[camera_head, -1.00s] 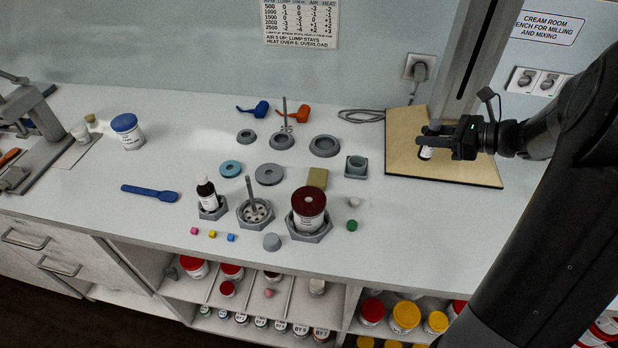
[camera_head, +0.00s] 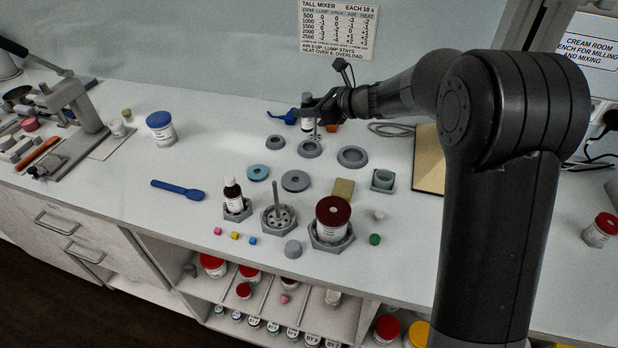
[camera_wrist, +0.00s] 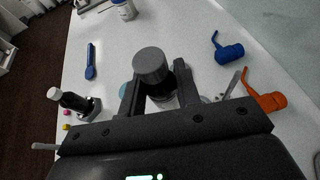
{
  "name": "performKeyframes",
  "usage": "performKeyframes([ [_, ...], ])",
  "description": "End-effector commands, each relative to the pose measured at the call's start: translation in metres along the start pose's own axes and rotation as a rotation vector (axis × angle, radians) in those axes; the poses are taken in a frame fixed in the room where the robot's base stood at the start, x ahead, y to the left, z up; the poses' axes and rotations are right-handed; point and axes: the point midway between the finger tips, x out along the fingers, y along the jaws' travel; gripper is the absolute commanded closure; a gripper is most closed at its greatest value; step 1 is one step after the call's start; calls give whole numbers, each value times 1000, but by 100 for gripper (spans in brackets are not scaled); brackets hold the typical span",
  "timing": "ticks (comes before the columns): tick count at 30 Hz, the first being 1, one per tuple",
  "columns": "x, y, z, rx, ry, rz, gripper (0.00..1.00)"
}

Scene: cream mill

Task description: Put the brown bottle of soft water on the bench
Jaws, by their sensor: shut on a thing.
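My gripper (camera_head: 318,109) is shut on a small dark bottle (camera_head: 307,125) with a white label, held upright above the back of the bench (camera_head: 215,125). In the wrist view, the held bottle's grey cap (camera_wrist: 151,66) shows between my two fingers (camera_wrist: 158,92); much of its body is hidden. Another dark brown bottle (camera_head: 232,188) with a white label stands in a grey hexagonal holder (camera_head: 237,213) at the front; it also shows in the wrist view (camera_wrist: 73,101). I cannot read either label.
Below my gripper are grey rings (camera_head: 310,149), a blue piece (camera_head: 282,115) and an orange piece (camera_head: 332,128). A dark-red-lidded jar (camera_head: 333,218) and a slotted holder (camera_head: 279,219) stand in front. The bench is clear around the blue spoon (camera_head: 178,188) and blue-lidded tub (camera_head: 161,127).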

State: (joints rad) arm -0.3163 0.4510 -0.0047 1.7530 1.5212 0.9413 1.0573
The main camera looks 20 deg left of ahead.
Motion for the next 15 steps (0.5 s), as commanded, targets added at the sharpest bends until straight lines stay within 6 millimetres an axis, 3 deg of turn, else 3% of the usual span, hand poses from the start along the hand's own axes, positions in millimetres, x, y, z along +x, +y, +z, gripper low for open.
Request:
performKeyframes([
  [15,113,33,-19,0,1,4,99],
])
